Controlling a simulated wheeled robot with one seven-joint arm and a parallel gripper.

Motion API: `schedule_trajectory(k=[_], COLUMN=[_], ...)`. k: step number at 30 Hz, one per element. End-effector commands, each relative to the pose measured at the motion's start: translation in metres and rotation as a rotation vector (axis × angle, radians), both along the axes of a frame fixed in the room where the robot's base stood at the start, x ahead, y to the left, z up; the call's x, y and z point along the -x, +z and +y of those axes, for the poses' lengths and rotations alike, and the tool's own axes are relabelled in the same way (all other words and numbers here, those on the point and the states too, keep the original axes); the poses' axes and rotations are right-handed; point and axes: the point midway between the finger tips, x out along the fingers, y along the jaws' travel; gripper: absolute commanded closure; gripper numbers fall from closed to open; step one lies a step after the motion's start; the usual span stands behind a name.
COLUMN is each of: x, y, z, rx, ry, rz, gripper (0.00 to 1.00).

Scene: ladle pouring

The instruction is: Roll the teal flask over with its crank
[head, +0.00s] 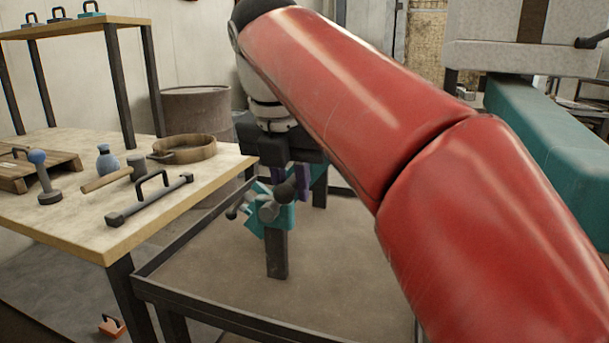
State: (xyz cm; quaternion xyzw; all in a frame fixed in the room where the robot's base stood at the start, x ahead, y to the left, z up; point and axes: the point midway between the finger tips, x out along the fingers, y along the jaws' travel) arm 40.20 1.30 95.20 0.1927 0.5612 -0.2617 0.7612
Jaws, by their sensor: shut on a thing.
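The teal flask (252,223) is tilted, held on a dark post (277,255) that stands in a low framed tray. Grey round parts and a dark knob of its crank (268,211) face me. My gripper (283,178), dark and pointing down, is at the top of the flask and shut on the crank. The fingertips are small and partly hidden, so the exact grip is hard to see. Part of the flask is behind the crank and gripper. A purple piece (303,181) shows just right of it.
The framed tray (180,297) has open floor around the post. My red arm covers the right middle.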

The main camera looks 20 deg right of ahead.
Motion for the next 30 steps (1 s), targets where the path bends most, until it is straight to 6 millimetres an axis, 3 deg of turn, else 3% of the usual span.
schedule_trajectory(k=[6,30], x=[0.009,0.021], y=[-0.015,-0.050], z=[-0.012,-0.026], rx=[0.001,0.000], ry=[-0.003,-0.003], rz=[0.001,0.002], gripper=[0.98,0.98])
